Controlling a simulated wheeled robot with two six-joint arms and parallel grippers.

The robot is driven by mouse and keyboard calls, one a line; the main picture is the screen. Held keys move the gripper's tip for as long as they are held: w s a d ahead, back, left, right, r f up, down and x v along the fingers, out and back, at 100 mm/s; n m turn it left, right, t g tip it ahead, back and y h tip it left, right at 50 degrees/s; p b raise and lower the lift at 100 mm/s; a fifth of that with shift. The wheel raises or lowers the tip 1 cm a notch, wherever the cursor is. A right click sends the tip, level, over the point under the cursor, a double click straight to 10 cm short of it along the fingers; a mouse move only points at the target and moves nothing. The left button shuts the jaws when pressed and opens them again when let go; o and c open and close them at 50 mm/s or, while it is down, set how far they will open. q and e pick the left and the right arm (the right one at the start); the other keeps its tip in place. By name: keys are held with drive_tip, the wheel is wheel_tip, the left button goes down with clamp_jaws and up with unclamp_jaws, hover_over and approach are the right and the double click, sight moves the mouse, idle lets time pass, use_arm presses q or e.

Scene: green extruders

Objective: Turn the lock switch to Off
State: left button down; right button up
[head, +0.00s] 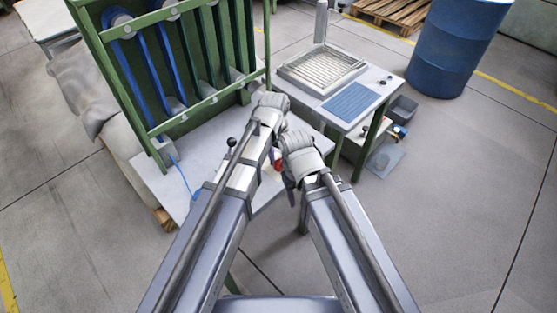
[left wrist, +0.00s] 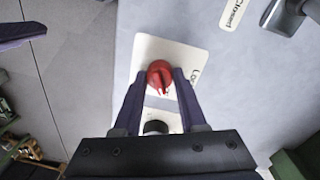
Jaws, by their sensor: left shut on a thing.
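The lock switch is a red round knob (left wrist: 160,75) with a pale pointer mark, on a white plate (left wrist: 150,50) in the left wrist view. A label beginning "Loc" is partly visible beside it. My left gripper (left wrist: 160,82) has its two dark fingers on either side of the knob and is shut on it. In the head view a bit of red (head: 278,164) shows between my wrists, with the fingers largely hidden. My right gripper (head: 290,188) hangs close beside the left, its jaw opening unclear. A dark finger also shows at the top left of the left wrist view.
A black round part (left wrist: 155,127) sits below the knob. A grey handle (left wrist: 288,17) is near a "Closed" label (left wrist: 233,12). A green rack (head: 150,140) stands at the back left. A side table (head: 385,82) and blue barrel (head: 455,50) stand right.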

sight(278, 160)
idle(0.5)
use_arm(q)
drive_tip(key=shift+c, duration=2.3)
unclamp_jaws()
wheel_tip(278, 160, up, 8)
drive_tip(key=p, duration=0.8)
drive_tip(key=shift+w+a, duration=0.1)
drive_tip(key=shift+a, duration=0.05)
drive_tip(key=shift+f, duration=0.1)
drive_tip(key=s+a+y, duration=0.1)
drive_tip(key=s+a, duration=0.1)
drive_tip(key=s, duration=0.4)
drive_tip(key=s+a+n, duration=0.1)
drive_tip(key=s+a, duration=0.2)
drive_tip(key=s, duration=0.4)
drive_tip(key=shift+s+a+y, duration=0.15)
drive_tip(key=shift+a+y, duration=0.1)
drive_tip(key=shift+y, duration=0.15)
